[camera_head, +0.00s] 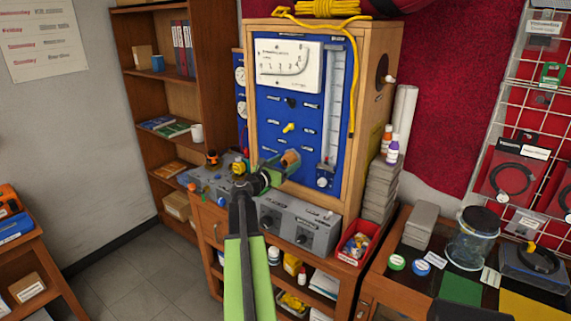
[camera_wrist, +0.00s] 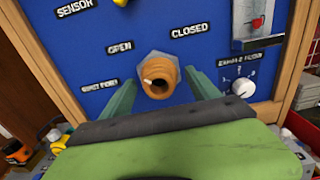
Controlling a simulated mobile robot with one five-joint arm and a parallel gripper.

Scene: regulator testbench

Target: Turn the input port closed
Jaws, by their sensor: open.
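The input port, a brass-orange round fitting (camera_wrist: 157,75) with a dark opening, sticks out of the blue panel (camera_wrist: 90,40) in the wrist view. The word OPEN is printed to its upper left and CLOSED to its upper right. In the head view the fitting (camera_head: 290,158) shows low on the panel. My gripper (camera_wrist: 161,90) is open, with one green finger on each side of the fitting. I cannot tell whether either finger touches it. The green gripper body hides what lies below.
A white knob (camera_wrist: 243,87) with a dial is right of the port. A yellow knob (camera_head: 289,127) and a gauge (camera_head: 290,67) are higher on the panel. Grey boxes with knobs (camera_head: 300,226) stand below. A red bin (camera_head: 356,243) is at the right.

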